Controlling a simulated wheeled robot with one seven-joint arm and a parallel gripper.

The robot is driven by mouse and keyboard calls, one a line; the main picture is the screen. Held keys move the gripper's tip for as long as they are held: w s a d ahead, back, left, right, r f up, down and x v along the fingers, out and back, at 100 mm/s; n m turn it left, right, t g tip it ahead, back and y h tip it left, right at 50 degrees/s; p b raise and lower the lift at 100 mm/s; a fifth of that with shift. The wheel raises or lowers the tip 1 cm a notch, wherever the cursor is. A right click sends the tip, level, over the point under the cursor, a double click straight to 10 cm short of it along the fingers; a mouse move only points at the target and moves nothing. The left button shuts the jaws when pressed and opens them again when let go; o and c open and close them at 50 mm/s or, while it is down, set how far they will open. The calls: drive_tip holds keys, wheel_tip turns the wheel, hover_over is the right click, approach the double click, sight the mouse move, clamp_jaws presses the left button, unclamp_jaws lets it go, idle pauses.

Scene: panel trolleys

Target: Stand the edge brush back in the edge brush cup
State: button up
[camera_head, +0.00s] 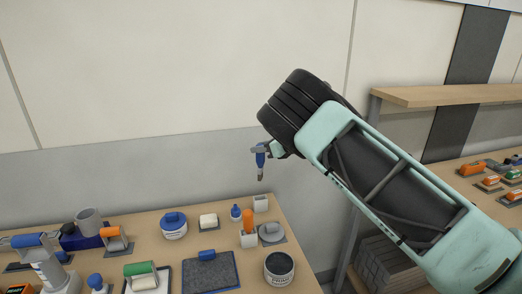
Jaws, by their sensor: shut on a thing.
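My gripper (268,149) is shut on the edge brush (260,161), a small brush with a blue handle and a greyish tip. The brush hangs roughly upright in the air with its tip down, above the table's back right corner. A small white cup (260,203) stands below it at that corner and looks empty; it may be the edge brush cup. A second white cup (249,241) nearer the front has an orange-handled tool (248,220) standing in it. My arm covers part of the wall and shelving at the right.
On the table (205,237) stand a small blue bottle (236,213), a dark open can (279,268), a blue-lidded tub (174,226), a white block (208,221) and a dark mat (206,273). A grey round item (271,233) sits beside the orange tool. Shelving (440,95) stands at right.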

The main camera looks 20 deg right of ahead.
sight(262, 166)
drive_tip(key=shift+f+b, duration=3.55)
drive_tip(key=shift+b, duration=1)
drive_tip(key=shift+f+b, duration=0.75)
drive_tip(key=shift+b, duration=0.05)
drive_tip(key=shift+r, duration=0.1)
drive_tip(key=shift+r, duration=0.4)
drive_tip(key=shift+b, duration=1.05)
idle(0.6)
